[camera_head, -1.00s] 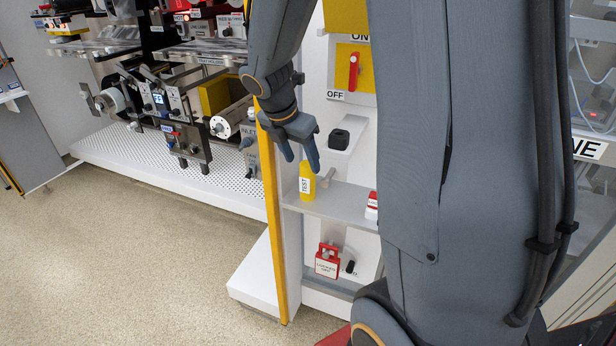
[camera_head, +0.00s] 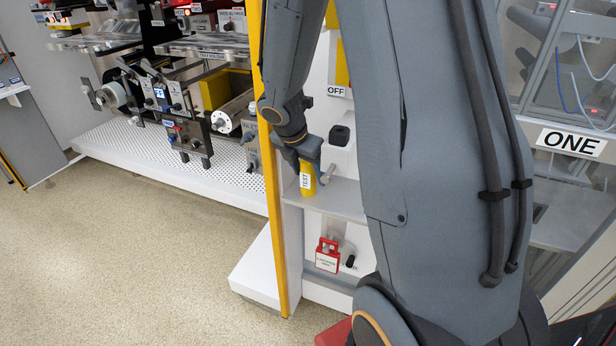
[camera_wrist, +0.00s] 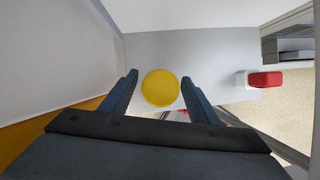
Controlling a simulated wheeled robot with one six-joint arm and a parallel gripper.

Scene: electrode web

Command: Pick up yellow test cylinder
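The yellow test cylinder (camera_head: 307,178) stands upright on a small grey shelf (camera_head: 345,196) and bears a white label reading TEST. In the wrist view its round yellow top (camera_wrist: 160,88) lies between the two fingers. My gripper (camera_head: 308,170) is at the cylinder from above, with its fingers on either side. The wrist view shows my gripper (camera_wrist: 160,92) open, with a small gap between the cylinder and each finger. My arm hides part of the shelf in the head view.
A red and white object (camera_wrist: 260,79) sits to the right on the shelf. A yellow post (camera_head: 272,180) stands close left of the shelf. A black block (camera_head: 339,135) is on the panel behind. A red lockout box (camera_head: 327,256) is below the shelf.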

